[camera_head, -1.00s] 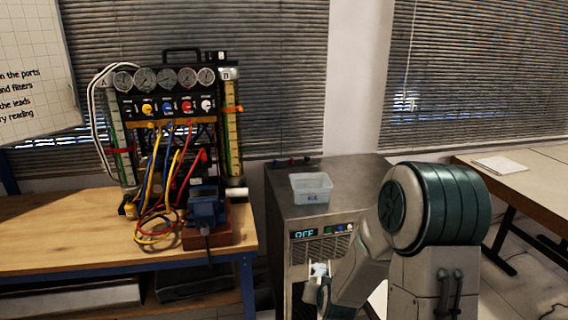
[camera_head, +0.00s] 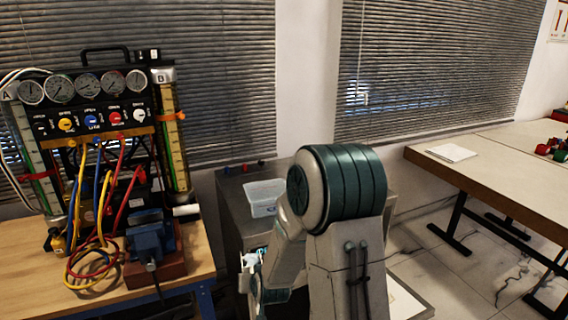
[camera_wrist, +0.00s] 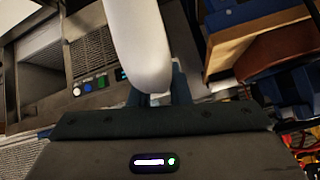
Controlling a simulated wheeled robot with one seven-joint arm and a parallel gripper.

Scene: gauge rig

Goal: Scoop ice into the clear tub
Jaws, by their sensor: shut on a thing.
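The clear tub (camera_head: 265,197) stands upright on top of the grey ice machine (camera_head: 232,190), partly behind my arm; I cannot tell whether anything is in it. My gripper (camera_wrist: 162,98) is shut on a white, rounded scoop (camera_wrist: 135,40), which points away from the wrist. In the head view the scoop (camera_head: 250,262) shows small and pale, low before the machine's front, with my gripper (camera_head: 256,284) just below it. The machine's front panel with coloured buttons (camera_wrist: 88,87) and a dark opening (camera_wrist: 40,85) lie left of the scoop in the wrist view. The scoop's bowl contents are hidden.
A wooden bench (camera_head: 200,258) with a gauge rig (camera_head: 90,105) and a blue vise (camera_head: 150,238) stands close on the left. Another table (camera_head: 470,165) with a paper (camera_head: 452,152) is at right. Floor between is free.

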